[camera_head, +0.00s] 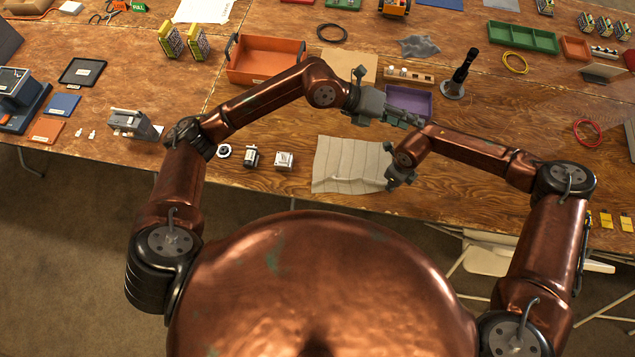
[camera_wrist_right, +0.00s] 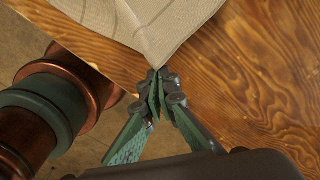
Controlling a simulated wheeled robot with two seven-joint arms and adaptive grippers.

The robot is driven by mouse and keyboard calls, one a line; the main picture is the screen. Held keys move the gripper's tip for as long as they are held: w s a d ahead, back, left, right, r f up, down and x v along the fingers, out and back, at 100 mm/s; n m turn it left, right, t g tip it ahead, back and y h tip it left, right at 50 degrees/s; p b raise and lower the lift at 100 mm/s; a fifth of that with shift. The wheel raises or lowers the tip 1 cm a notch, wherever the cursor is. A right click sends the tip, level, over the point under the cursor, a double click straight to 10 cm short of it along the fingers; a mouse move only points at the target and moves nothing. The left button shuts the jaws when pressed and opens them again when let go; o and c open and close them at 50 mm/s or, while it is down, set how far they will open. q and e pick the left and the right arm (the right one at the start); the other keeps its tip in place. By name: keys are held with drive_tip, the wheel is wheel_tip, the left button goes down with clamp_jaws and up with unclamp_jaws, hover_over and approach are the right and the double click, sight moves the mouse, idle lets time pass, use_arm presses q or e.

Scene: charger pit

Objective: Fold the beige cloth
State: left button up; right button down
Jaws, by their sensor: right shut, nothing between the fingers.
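The beige cloth (camera_head: 345,165) lies flat on the wooden table near its front edge, with crease lines across it. One corner of the cloth (camera_wrist_right: 155,35) shows in the right wrist view, close to my right fingertips. My right gripper (camera_head: 391,182) is at the cloth's right side near the table edge. In the right wrist view the gripper (camera_wrist_right: 157,82) has its fingers shut at the cloth's corner, with nothing held between them. My left gripper (camera_head: 408,118) is above and to the right of the cloth, by the purple tray; its fingers are too small to judge.
A purple tray (camera_head: 405,101) stands behind the cloth, with a dark upright tool (camera_head: 459,75) to its right. An orange bin (camera_head: 262,61) stands behind my left arm. Small metal parts (camera_head: 284,161) lie left of the cloth. The table's front edge is close.

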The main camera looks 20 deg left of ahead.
use_arm(q)
drive_tip(key=s+r+n+h, duration=0.35)
drive_tip(key=r+h, duration=0.25)
drive_tip(key=r, duration=0.3)
drive_tip(key=w+a+r+n+t+h, duration=0.2)
drive_tip(key=a+r+n+t, duration=0.2)
drive_tip(key=t, duration=0.1)
drive_tip(key=w+a+f+n+t+y, duration=0.4)
drive_tip(key=a+n+t+y, duration=0.1)
drive_tip(key=a+n, duration=0.3)
drive_tip(key=w+a+f+n+t+y, duration=0.3)
drive_tip(key=a+n+t+y, duration=0.1)
drive_tip(key=a+n, duration=0.4)
drive_tip(key=s+a+f+n+g+y, duration=0.2)
drive_tip(key=a+f+n+y, duration=0.15)
drive_tip(key=f, duration=0.65)
drive_tip(key=s+a+f+n+g+y, duration=0.2)
drive_tip(key=s+a+f+n+g, duration=0.15)
drive_tip(key=f, duration=0.55)
drive_tip(key=s+f+g, duration=0.6)
drive_tip(key=s+f, duration=0.8)
drive_tip(key=f, duration=0.1)
drive_tip(key=shift+t, duration=0.25)
drive_tip(key=x, duration=0.9)
drive_tip(key=shift+w+d+r, duration=0.3)
